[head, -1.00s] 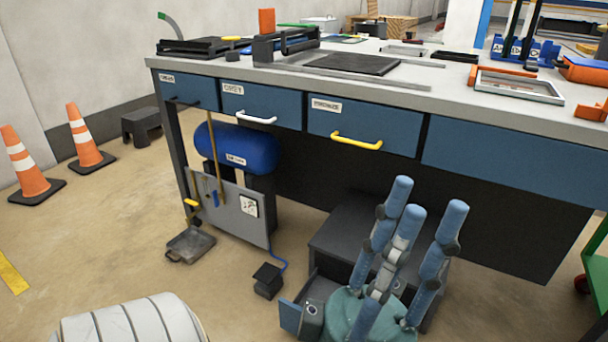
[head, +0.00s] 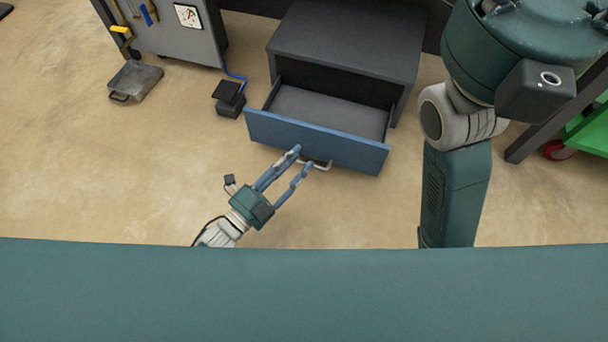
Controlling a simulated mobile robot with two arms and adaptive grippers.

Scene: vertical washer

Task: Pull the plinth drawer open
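The plinth drawer (head: 312,140) has a blue front and stands pulled out of the dark grey plinth (head: 345,45), low on the floor. Its empty grey inside shows. Its pale handle (head: 322,166) is partly hidden by my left gripper (head: 303,158). This gripper reaches in from the lower left, with its two blue fingers apart and their tips at the left part of the handle. Whether they touch the handle is unclear.
A black pedal box (head: 229,98) with a blue hose stands left of the drawer. A metal pan (head: 136,82) lies further left, near a grey panel (head: 180,35). A green cart (head: 588,130) with a red wheel is at the right. The floor before the drawer is otherwise clear.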

